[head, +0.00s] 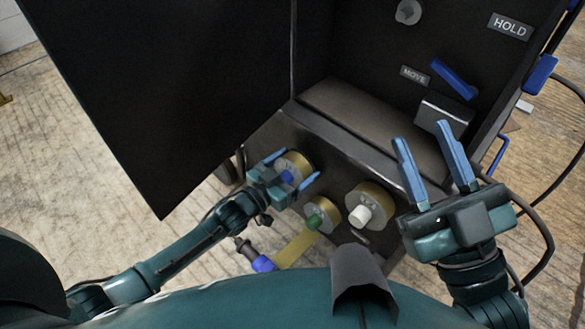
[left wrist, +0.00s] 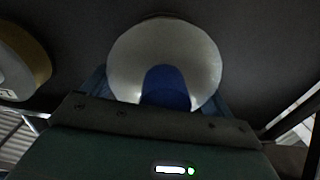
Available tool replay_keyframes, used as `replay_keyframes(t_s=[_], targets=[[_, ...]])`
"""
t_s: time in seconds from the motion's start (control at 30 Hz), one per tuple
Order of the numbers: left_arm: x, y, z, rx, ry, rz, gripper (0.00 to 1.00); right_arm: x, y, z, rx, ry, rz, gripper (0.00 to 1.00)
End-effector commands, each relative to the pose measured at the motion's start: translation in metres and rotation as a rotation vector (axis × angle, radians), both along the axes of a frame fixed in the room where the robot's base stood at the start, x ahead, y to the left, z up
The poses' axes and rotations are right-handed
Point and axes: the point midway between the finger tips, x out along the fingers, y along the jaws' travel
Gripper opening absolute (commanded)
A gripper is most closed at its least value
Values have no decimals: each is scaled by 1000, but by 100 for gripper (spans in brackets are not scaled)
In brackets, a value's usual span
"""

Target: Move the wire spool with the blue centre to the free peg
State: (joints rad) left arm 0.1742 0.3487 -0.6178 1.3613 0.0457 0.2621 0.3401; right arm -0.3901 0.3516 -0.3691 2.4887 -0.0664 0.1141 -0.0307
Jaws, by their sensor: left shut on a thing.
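The wire spool with the blue centre (head: 297,161) sits against the sloped dark panel in the head view. Its pale round face fills the upper middle of the left wrist view (left wrist: 165,45), with the blue centre low on it. My left gripper (head: 299,164) is shut on this spool, its blue fingers on either side. Whether the spool touches the panel is hidden. A green-centred spool (head: 322,215) and a white-centred spool (head: 371,205) sit lower on the panel. I cannot make out a free peg clearly. My right gripper (head: 420,132) is open and empty, right of the spools.
A large black panel (head: 165,90) stands at upper left. The cabinet at right bears HOLD (head: 510,27) and MOVE (head: 415,75) labels, a blue lever (head: 454,79) and a grey knob (head: 408,12). A yellowish strip (head: 296,248) lies below the green-centred spool. Dark cables run at right.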

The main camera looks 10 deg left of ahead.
Motion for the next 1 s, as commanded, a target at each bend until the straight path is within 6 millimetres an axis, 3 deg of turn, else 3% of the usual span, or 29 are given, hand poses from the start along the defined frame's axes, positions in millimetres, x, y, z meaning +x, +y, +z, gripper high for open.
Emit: replay_keyframes(t_s=[1.0], targets=[[8,-6,5,-7,-11,-2,46,0,0,1,0,-1,0,36]])
